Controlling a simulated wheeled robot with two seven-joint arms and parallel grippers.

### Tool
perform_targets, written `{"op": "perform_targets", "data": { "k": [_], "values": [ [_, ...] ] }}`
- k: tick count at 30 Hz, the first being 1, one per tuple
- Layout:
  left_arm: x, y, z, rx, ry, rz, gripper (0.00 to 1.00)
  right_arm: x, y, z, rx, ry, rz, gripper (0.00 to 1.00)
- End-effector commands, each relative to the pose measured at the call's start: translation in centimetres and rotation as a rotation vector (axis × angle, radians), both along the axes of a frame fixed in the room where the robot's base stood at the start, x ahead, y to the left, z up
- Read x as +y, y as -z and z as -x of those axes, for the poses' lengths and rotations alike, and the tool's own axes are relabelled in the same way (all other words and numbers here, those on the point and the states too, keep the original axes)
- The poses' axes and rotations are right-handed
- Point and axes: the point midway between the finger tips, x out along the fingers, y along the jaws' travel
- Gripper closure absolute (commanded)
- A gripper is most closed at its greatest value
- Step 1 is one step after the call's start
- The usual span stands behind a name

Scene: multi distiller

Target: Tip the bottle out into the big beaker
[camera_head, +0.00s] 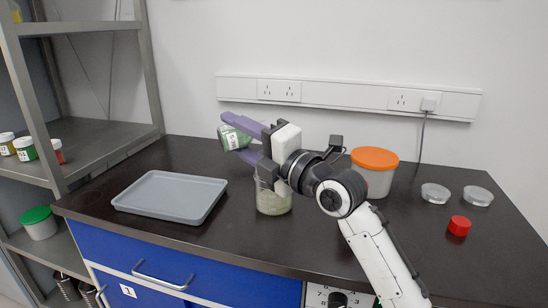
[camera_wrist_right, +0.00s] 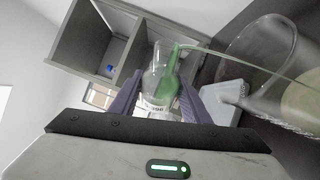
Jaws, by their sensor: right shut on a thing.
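My right gripper (camera_head: 241,137) is shut on a small clear bottle (camera_head: 232,138) with a white label and green contents. The bottle is tilted almost onto its side above and left of the big beaker (camera_head: 274,200), which stands on the dark bench. In the right wrist view the bottle (camera_wrist_right: 161,85) sits between the purple fingers (camera_wrist_right: 160,100), and a green stream runs from its mouth toward the beaker (camera_wrist_right: 258,62). The beaker holds some pale green liquid; its upper part is partly hidden by my gripper in the head view. My left gripper does not show.
A grey tray (camera_head: 126,199) lies left of the beaker. A tub with an orange lid (camera_head: 375,157) stands behind my right arm. Two clear dishes (camera_head: 435,193) and a red cap (camera_head: 459,225) lie at the right. Shelves (camera_head: 100,143) with jars stand at the left.

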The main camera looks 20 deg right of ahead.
Motion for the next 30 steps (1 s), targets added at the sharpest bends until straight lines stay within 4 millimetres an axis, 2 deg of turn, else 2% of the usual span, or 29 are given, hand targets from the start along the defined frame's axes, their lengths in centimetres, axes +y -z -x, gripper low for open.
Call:
{"op": "perform_targets", "data": {
  "k": [30],
  "values": [
    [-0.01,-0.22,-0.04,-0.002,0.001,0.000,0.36,-0.07,-0.73,-0.02,0.008,0.000,-0.099,0.85]
  ]
}}
